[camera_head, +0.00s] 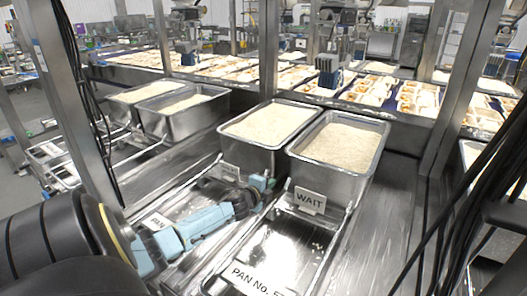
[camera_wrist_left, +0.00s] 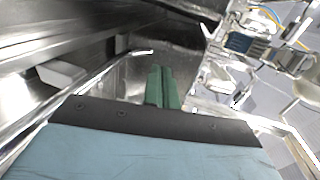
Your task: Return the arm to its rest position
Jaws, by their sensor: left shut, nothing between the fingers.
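My left arm comes in from the lower left in the head view, with light blue links reaching toward the middle. Its gripper (camera_head: 264,182) is low over the steel counter, just in front of a deep rice pan (camera_head: 252,158). In the left wrist view the green fingers (camera_wrist_left: 163,88) are together with nothing between them. I cannot tell whether the gripper touches the pan. My right gripper is not in view.
A second rice pan (camera_head: 326,178) stands to the right behind a WAIT sign (camera_head: 310,197). An empty shiny tray (camera_head: 268,262) lies in front of it. More rice pans (camera_head: 184,122) stand at the left. Steel posts (camera_head: 268,50) and a conveyor of food trays (camera_head: 425,122) are behind.

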